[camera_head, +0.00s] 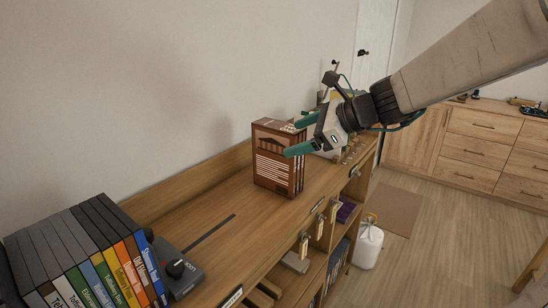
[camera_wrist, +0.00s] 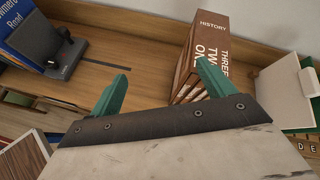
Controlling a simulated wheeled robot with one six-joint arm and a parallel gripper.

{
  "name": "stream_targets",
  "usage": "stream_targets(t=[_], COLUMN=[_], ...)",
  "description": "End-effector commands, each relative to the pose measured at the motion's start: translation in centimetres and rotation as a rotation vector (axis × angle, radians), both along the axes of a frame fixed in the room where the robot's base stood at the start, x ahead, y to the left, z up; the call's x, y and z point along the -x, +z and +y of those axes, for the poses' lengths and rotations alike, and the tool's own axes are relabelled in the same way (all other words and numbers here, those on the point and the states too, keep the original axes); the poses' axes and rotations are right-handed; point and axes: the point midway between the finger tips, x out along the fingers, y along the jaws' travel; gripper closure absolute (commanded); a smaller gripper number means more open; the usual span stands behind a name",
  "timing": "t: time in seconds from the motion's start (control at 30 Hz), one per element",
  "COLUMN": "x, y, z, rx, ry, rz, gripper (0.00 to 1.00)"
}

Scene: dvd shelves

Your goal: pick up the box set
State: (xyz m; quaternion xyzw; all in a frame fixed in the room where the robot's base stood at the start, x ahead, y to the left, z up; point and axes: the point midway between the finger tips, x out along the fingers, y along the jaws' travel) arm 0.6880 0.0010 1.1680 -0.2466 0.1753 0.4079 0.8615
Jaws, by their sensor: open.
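The box set (camera_head: 276,160) is a brown upright box with white lettering, standing on the wooden shelf top near the back ledge. In the wrist view the box set (camera_wrist: 204,43) shows "HISTORY" on its top and "ONE", "TWO", "THREE" on its spines. My gripper (camera_head: 292,138) is open with green fingers, at the upper right part of the box set. In the wrist view my gripper (camera_wrist: 162,80) has its right finger overlapping the box's spine side and its left finger over bare wood. I cannot tell whether a finger touches the box.
A row of dark cases with coloured spines (camera_head: 88,250) stands at the left, held by a dark bookend (camera_head: 180,270). A white and green item (camera_wrist: 288,90) stands right of the box. The shelf top (camera_head: 215,215) between bookend and box is clear, apart from a dark strip.

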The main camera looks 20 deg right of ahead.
Motion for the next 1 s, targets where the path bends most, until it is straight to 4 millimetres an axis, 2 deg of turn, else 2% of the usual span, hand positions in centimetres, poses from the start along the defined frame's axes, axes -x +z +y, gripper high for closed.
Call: stream_targets(t=[0.03,0.1,0.2,0.3,0.67,0.9,1.0], x=[-1.7,-3.4,-4.9,-5.8,-8.5,-11.2,-11.6], y=[0.1,0.3,0.5,0.5,-0.5,-1.5,-1.6], z=[-1.3,-2.6,-3.9,-4.2,-2.2,-0.2,0.0], rx=[-0.082,-0.181,-0.270,-0.312,-0.316,-0.315,-0.314], ry=[-0.090,-0.188,-0.274,-0.309,-0.312,-0.311,-0.313], rz=[0.028,0.059,0.084,0.095,0.097,0.097,0.095], gripper=[0.19,0.19,0.19,0.19,0.19,0.19,0.19])
